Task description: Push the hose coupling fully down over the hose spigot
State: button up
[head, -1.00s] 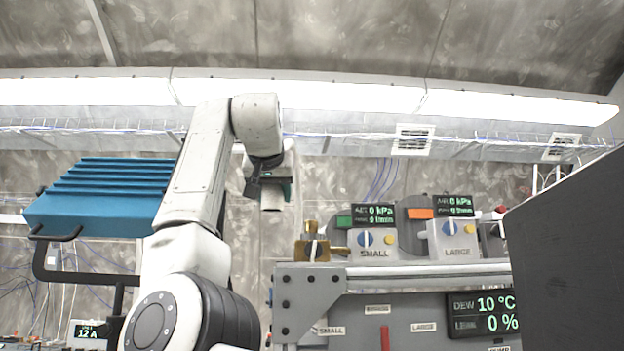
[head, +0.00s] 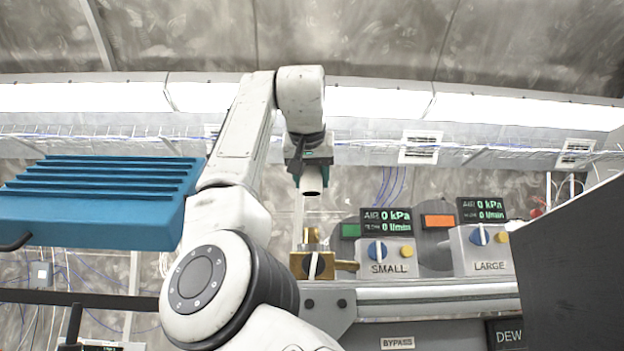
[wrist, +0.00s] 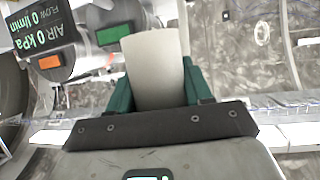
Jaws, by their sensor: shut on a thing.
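The hose coupling is a pale grey cylinder (head: 311,181) with a dark open lower end. My gripper (head: 311,166) is shut on it and holds it pointing down. In the wrist view the coupling (wrist: 157,68) sits between the two green fingers of my gripper (wrist: 157,88). Below it in the head view is a brass fitting with a short upright stub (head: 311,237), which looks like the hose spigot. The coupling hangs roughly over this stub, with a clear gap between them. Depth alignment cannot be told. The stub is not clearly visible in the wrist view.
Right of the brass fitting are a SMALL panel (head: 385,256) and a LARGE panel (head: 484,250) with knobs and displays reading 0 kPa. A steel rail (head: 440,292) runs below them. A dark panel (head: 575,240) blocks the right side. A blue ribbed box (head: 90,205) is at left.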

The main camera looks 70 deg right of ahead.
jog(key=shift+d, duration=0.1)
jog(key=shift+f, duration=0.15)
jog(key=b, duration=0.4)
send_over(312, 231)
jog(key=w+d, duration=0.1)
jog(key=d, duration=0.2)
jog(key=shift+w+f, duration=0.1)
jog(key=shift+f, duration=2.65)
jog(key=shift+p, duration=0.55)
jog(key=shift+f+b, duration=2)
jog(key=shift+f, duration=0.95)
jog(key=o, duration=1.1)
